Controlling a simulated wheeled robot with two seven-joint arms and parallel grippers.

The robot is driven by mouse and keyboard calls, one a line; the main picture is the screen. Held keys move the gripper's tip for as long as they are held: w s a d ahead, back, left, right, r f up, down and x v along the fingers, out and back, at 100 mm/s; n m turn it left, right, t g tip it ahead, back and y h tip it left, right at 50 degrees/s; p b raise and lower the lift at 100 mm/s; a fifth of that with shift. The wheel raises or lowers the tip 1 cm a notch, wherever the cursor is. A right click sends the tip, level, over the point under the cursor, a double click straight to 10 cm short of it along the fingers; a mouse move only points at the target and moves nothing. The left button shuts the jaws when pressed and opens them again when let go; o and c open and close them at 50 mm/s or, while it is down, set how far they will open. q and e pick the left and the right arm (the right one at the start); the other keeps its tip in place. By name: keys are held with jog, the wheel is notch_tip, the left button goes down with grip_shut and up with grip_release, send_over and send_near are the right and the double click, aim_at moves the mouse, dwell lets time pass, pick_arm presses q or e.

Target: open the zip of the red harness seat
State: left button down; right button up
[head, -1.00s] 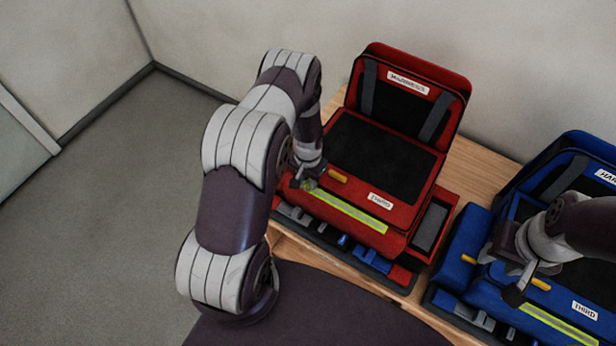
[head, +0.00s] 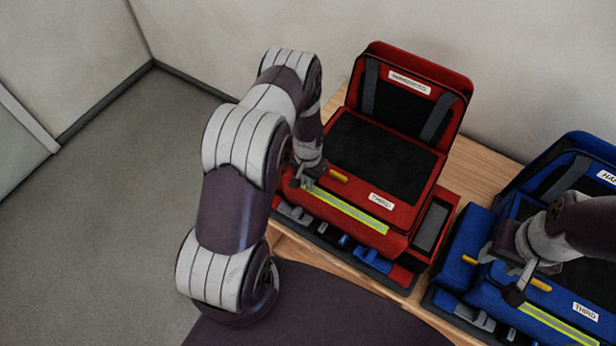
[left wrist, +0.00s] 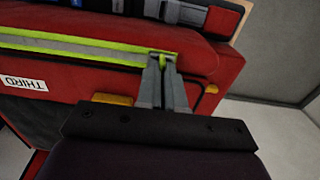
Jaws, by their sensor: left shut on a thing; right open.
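The red harness seat (head: 390,215) stands on a wooden bench, with its back panel upright and a label reading THIRD on its front part. A yellow-green strip (head: 345,210) with a zip line runs along its front edge; it also shows in the left wrist view (left wrist: 80,46). My left gripper (head: 304,184) is at the left end of this strip. In the left wrist view its fingers (left wrist: 161,62) are shut on the zip pull, which they mostly hide. My right gripper (head: 507,276) is open, above the left front of the blue harness seat (head: 482,270).
The wooden bench (head: 475,165) shows between the two seats. Dark trays with metal and coloured gear lie under both seats' fronts. An orange tab (head: 338,175) lies close to my left gripper. Walls stand behind; the floor at left is clear.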

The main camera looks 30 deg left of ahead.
pick_arm(q)
jog(key=shift+w+r, duration=0.15)
dwell(0.6)
jog(key=shift+d, duration=0.5)
jog(key=d+b, duration=0.1)
jog(key=d, duration=0.6)
jog(key=s+d+b, duration=0.1)
jog(key=d, duration=0.7)
jog(key=d+b, duration=0.1)
jog(key=d, duration=0.6)
jog(key=shift+s+d+r+b, duration=0.1)
jog(key=shift+s+d+b, duration=0.15)
jog(key=shift+s+b, duration=0.1)
jog(key=c, duration=1.4)
grip_release()
jog(key=shift+o, duration=0.7)
jog(key=shift+s+a, duration=0.1)
jog(key=shift+s, duration=0.15)
